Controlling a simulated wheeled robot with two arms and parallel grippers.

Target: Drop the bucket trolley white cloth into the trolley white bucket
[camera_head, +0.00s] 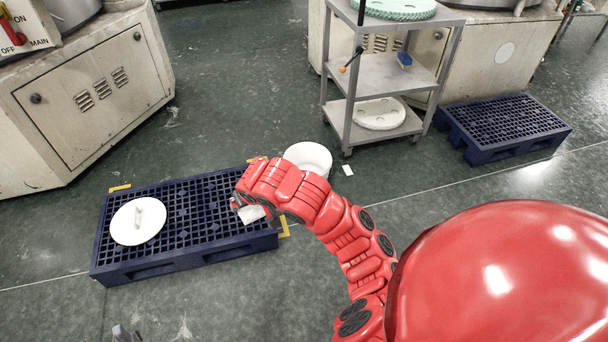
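My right gripper (242,208) reaches in from the lower right, over the right part of a blue pallet. A small white piece that looks like the white cloth (254,215) shows at its fingers and appears held; the fingers are partly hidden by the wrist. A round white vessel, likely the white bucket (308,157), stands on the floor just beyond my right forearm, which hides its lower left side. I cannot make out its inside. The grey tip of my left gripper (124,334) just shows at the bottom edge, too little to tell its state.
The blue pallet (190,256) carries a white disc with a handle (126,231). A grey shelf trolley (376,72) stands at the back, with a white slab (379,115) on its bottom shelf. Another blue pallet (508,124) lies right. A white scrap (347,170) lies beside the bucket.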

